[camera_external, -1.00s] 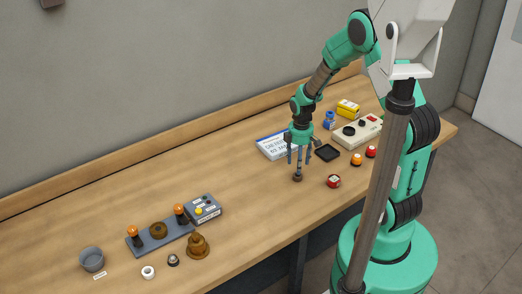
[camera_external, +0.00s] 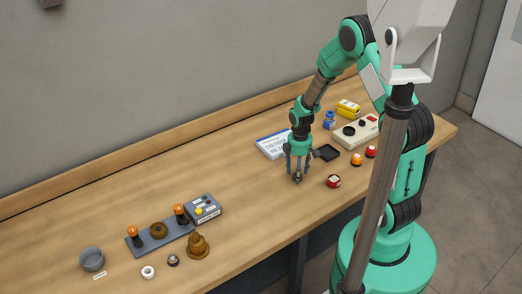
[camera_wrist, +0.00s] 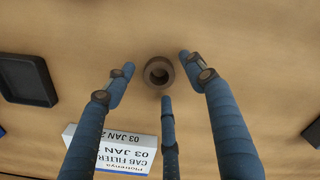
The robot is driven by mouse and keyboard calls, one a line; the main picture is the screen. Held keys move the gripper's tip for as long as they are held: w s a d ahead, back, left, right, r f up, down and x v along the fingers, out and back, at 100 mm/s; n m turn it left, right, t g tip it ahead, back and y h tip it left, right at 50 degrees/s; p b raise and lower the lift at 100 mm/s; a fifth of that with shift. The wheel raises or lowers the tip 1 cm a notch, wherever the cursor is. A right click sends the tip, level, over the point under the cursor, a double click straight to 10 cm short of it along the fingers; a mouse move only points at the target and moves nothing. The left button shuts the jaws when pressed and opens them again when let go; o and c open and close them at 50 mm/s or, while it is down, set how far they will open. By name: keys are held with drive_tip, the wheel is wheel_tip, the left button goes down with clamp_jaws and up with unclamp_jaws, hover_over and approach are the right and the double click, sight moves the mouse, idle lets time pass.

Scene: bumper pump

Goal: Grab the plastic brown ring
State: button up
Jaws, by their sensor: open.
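A small dark brown ring (camera_wrist: 159,72) with a round hole lies on the wooden table, just beyond my gripper's fingertips in the wrist view. My gripper (camera_external: 297,180) points down over the middle of the table with its three blue fingers spread. In the wrist view my gripper (camera_wrist: 158,82) is open and empty, with a fingertip on either side of the ring and one below it. In the external view the fingers mostly hide the ring. Whether any finger touches it cannot be told.
A white label box (camera_external: 274,146) and a black tray (camera_external: 326,153) stand close by my gripper. A red-and-white button (camera_external: 333,181) is to the right. A brown stepped part (camera_external: 198,247) and a grey plate (camera_external: 138,247) with another brown ring (camera_external: 158,230) are far left.

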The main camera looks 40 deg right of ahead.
drive_tip(key=shift+f, duration=0.45)
drive_tip(key=c, duration=1.1)
